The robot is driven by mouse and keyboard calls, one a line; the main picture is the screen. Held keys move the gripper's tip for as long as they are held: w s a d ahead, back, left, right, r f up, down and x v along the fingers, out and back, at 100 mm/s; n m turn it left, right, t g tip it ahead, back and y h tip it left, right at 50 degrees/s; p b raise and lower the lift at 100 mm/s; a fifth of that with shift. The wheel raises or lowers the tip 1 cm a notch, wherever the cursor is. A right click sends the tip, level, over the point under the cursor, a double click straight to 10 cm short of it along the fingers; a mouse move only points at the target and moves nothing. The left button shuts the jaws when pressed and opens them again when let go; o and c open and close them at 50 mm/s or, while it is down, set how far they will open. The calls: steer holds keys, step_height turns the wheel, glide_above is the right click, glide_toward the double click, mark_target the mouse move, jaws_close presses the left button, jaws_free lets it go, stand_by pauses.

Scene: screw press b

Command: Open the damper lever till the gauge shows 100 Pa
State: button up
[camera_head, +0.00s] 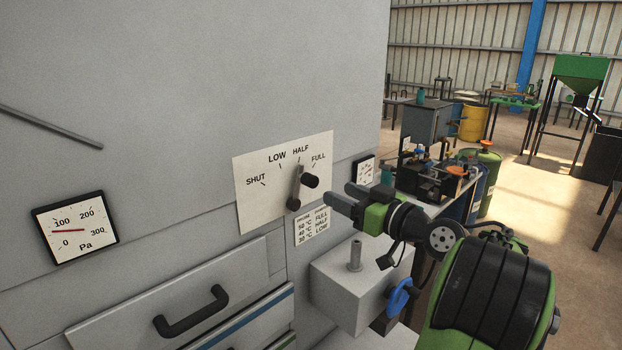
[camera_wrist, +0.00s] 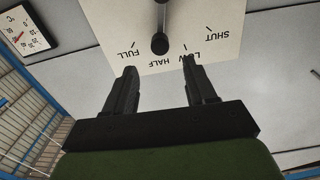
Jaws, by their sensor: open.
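The damper lever (camera_head: 296,188) is a grey bar with a black knob (camera_head: 310,182) on a cream scale plate (camera_head: 255,200) marked SHUT, LOW, HALF, FULL. The lever stands nearly upright, pointing about at HALF. The Pa gauge (camera_head: 75,228) is at the left; its red needle points left, between 0 and 100. My gripper (camera_head: 343,194) is open and empty, right of the knob and apart from it. In the wrist view, the scene is upside down; the knob (camera_wrist: 160,45) lies ahead of the gap between my fingers (camera_wrist: 161,66).
A second dial (camera_head: 363,171) with a °C scale is right of the plate. A small label (camera_head: 311,226) hangs below. A grey box (camera_head: 350,285) with an upright pin and a blue handle (camera_head: 400,296) juts out under my gripper. A drawer handle (camera_head: 191,311) protrudes at lower left.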

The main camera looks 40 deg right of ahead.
mark_target(316, 182)
steer(key=w+p, duration=0.2)
steer(key=w, duration=0.8)
steer(key=shift+w+a+p, duration=0.1)
steer(key=shift+a+p, duration=0.1)
steer(key=shift+p, duration=0.2)
jaws_close()
